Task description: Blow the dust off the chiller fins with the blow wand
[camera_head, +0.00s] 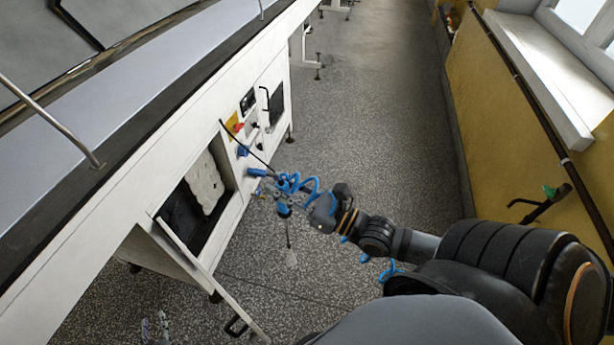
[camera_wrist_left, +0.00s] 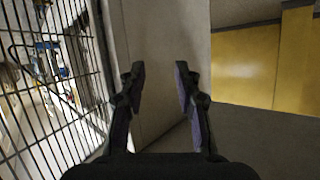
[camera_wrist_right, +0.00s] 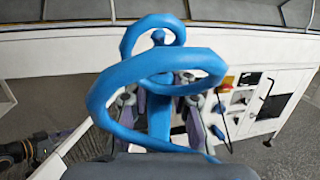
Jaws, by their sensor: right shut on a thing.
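The white-grey chiller fins (camera_head: 204,186) show in the open bay of the white machine, with pale patches on their face. My right gripper (camera_head: 285,196) is shut on the blue blow wand (camera_wrist_right: 158,112), just right of the bay and apart from the fins. My left gripper (camera_wrist_left: 160,78) is open and empty, beside a dark wire rack. Its tips (camera_head: 154,328) seem to show low at the left.
The bay's white door (camera_head: 205,275) hangs open toward me, with a black handle. A control panel with a red and yellow switch (camera_head: 236,126) sits beyond the bay. The wire rack (camera_wrist_left: 50,75) stands left of my left gripper. The speckled floor (camera_head: 370,130) is clear.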

